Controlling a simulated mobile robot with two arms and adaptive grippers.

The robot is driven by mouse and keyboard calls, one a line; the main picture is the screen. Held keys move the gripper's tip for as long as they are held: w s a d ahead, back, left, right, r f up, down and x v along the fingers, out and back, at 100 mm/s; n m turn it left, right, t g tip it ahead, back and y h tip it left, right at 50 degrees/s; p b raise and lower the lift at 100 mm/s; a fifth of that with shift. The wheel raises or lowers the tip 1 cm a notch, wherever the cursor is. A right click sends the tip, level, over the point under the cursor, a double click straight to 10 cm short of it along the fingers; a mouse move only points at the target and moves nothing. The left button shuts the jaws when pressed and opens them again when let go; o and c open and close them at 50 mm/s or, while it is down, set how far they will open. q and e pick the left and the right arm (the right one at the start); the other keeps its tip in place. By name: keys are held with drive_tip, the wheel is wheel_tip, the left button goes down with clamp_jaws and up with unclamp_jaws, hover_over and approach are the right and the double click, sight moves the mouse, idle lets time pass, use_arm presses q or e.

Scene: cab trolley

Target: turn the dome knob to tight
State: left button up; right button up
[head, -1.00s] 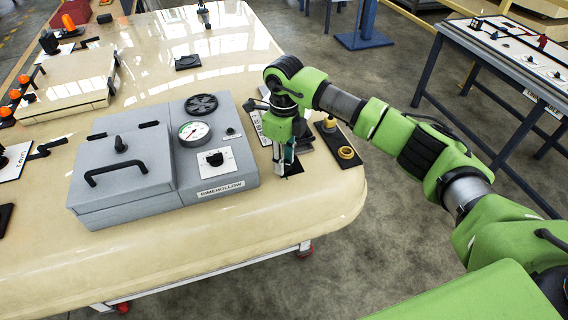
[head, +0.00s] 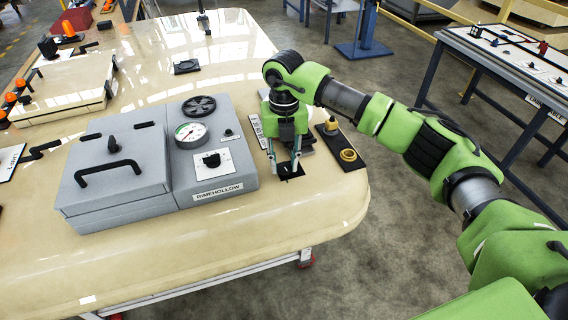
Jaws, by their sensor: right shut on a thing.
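My right gripper (head: 285,168) points straight down over a small black plate (head: 291,176) near the right edge of the cream table. Its two fingers reach down to the plate, one on each side, and are shut on what they hold there. The dome knob is hidden or too small to make out between the fingertips, and I cannot read its marks or its angle. My left gripper is not in view.
A grey machine (head: 225,185) with a gauge (head: 191,133) and black handles stands just left of my gripper. A dark plate with brass fittings (head: 348,155) lies close on the right. The table's front right corner is clear.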

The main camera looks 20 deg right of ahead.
sight(284, 166)
drive_tip(key=shift+m, duration=0.6)
drive_tip(key=shift+r, duration=0.1)
drive_tip(key=o, duration=1.1)
drive_tip(key=shift+r, duration=0.2)
wheel_tip(284, 166, up, 12)
drive_tip(key=shift+f, duration=0.25)
